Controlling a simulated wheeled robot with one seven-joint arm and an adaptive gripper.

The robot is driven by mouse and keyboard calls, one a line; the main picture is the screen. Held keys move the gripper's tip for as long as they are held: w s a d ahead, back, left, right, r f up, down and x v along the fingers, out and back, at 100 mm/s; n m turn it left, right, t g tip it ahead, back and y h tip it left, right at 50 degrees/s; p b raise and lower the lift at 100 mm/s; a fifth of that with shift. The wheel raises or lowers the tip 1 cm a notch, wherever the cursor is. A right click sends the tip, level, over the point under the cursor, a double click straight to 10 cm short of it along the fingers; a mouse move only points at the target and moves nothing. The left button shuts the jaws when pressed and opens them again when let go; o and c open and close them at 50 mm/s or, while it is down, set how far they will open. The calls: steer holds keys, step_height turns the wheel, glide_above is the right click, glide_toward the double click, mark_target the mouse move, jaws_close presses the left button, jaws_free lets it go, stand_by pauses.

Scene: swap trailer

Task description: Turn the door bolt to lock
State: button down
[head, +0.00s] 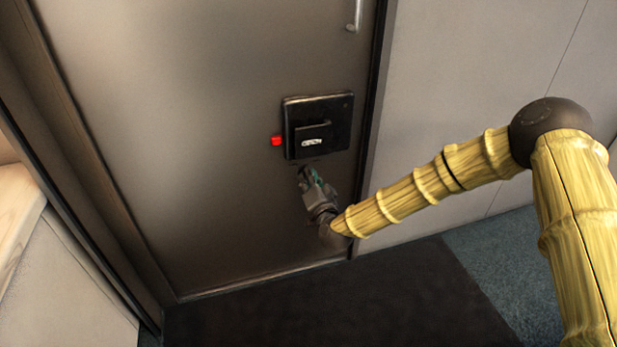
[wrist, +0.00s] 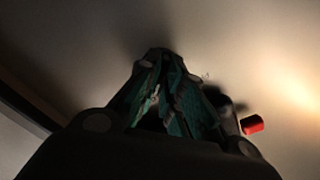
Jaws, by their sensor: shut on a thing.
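The door bolt (head: 312,142) is a dark handle with a small pale marking on a square black lock plate (head: 335,105) on the grey door. A red tab (head: 277,140) sticks out at the plate's left side. It also shows in the wrist view (wrist: 252,124), to the right of my fingers. My gripper (head: 304,172) is at the lower edge of the plate, reaching up from below, shut on part of the bolt. In the wrist view my gripper (wrist: 163,68) has its green-padded fingers close together. The exact contact is dark and hidden there.
The grey door (head: 190,120) is shut in its frame, with a metal handle (head: 354,14) higher up. A pale wall (head: 460,70) is on the right. A dark mat (head: 340,305) lies on the floor below. A wooden ledge (head: 15,205) stands at the left edge.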

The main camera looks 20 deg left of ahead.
steer(key=shift+w, duration=0.1)
stand_by(0.3)
steer(key=c, duration=1.6)
jaws_free()
steer(key=shift+o, duration=0.2)
steer(key=shift+d, duration=0.1)
steer(key=v, duration=1.2)
